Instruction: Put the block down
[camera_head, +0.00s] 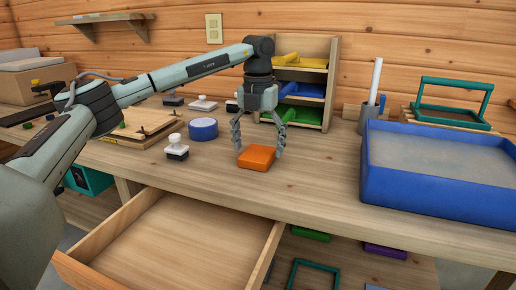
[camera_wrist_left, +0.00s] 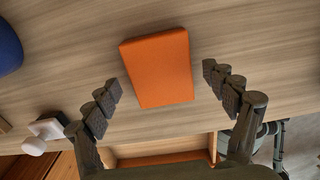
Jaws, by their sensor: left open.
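The orange block (camera_head: 257,158) lies flat on the wooden workbench (camera_head: 330,185), near its front edge and behind the open drawer. My left gripper (camera_head: 259,146) is above the block, pointing down, with its fingers spread to either side. In the left wrist view the block (camera_wrist_left: 160,68) sits between and beyond the two open fingertips (camera_wrist_left: 160,78), with a gap on each side. No finger is seen touching it.
A wooden drawer (camera_head: 125,222) stands open below the bench front. A blue round tin (camera_head: 203,129) and a white-handled stamp (camera_head: 177,148) are left of the block. A large blue tray (camera_head: 420,200) is at right.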

